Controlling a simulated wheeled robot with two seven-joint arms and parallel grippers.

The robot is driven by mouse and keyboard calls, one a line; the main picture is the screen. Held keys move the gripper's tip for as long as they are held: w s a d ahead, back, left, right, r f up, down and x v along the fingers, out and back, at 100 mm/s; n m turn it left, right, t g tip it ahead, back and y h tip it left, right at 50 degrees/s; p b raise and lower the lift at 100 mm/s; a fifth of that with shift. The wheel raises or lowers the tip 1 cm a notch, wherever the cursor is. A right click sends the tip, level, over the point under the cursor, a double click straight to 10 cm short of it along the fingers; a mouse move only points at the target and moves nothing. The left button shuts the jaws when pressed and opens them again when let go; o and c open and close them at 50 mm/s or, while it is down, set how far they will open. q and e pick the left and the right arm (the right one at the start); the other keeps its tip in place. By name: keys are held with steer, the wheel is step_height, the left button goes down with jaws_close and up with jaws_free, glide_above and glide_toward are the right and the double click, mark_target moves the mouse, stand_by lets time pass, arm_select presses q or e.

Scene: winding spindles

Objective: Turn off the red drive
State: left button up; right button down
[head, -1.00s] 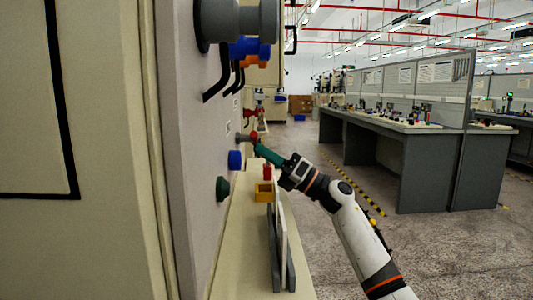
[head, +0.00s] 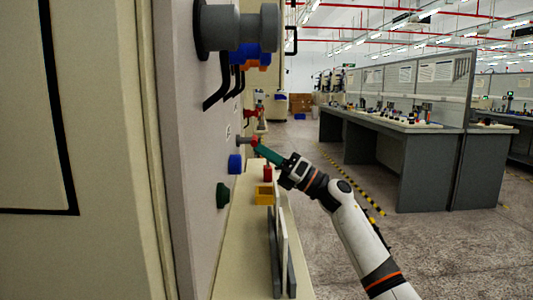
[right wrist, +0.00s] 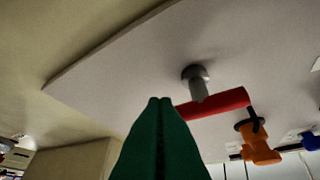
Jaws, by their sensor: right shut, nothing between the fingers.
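A red bar handle (head: 255,141) sits on a grey stem that stands out from the pale panel (head: 200,150). In the right wrist view the red bar (right wrist: 222,102) lies crosswise below the end of its grey stem (right wrist: 197,82). My right gripper (head: 260,148), with green fingers, is shut and empty, with its tips right at the red bar. In the right wrist view the shut tips (right wrist: 160,100) are at the bar's left end; I cannot tell whether they touch it. My left gripper is not in view.
A blue knob (head: 235,164) and a green knob (head: 222,195) stand out nearer on the panel. A large grey spindle (head: 238,27) is above. A yellow bin (head: 264,194) and upright plates (head: 281,240) stand on the ledge below.

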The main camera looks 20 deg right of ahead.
stand_by(0.6)
steer(key=v, duration=1.2)
steer(key=shift+w+d, duration=0.1)
